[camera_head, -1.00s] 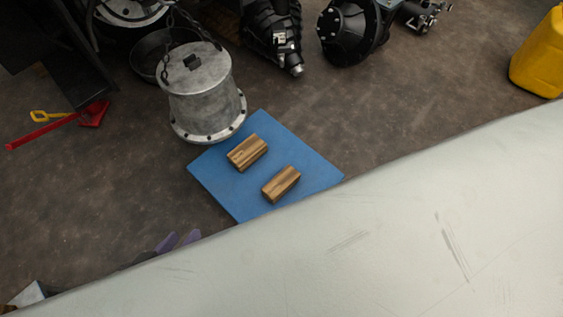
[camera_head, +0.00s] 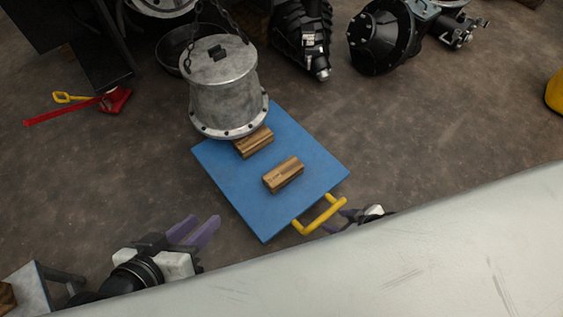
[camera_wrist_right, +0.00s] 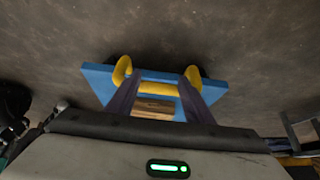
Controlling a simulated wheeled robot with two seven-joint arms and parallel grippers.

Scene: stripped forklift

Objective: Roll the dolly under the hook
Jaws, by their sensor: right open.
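The dolly is a flat blue platform (camera_head: 225,195) on the floor with a yellow handle (camera_head: 320,215) at its near right edge. Two wooden blocks lie on it, one by the drum (camera_head: 255,142) and one nearer (camera_head: 284,174). A grey metal drum hangs on chains (camera_head: 224,88) and overlaps the dolly's far corner; the hook itself is out of view. My right gripper (camera_head: 338,222) is open at the handle; in the right wrist view its fingers (camera_wrist_right: 157,105) flank the handle bar (camera_wrist_right: 158,88). My left gripper (camera_head: 194,232) is open and empty, left of the dolly.
A red-handled tool (camera_head: 80,108) lies at left. A black pan (camera_head: 172,53) and dark machine parts (camera_head: 380,40) stand along the back. A pale panel (camera_head: 400,270) fills the lower right. The floor right of the dolly is clear.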

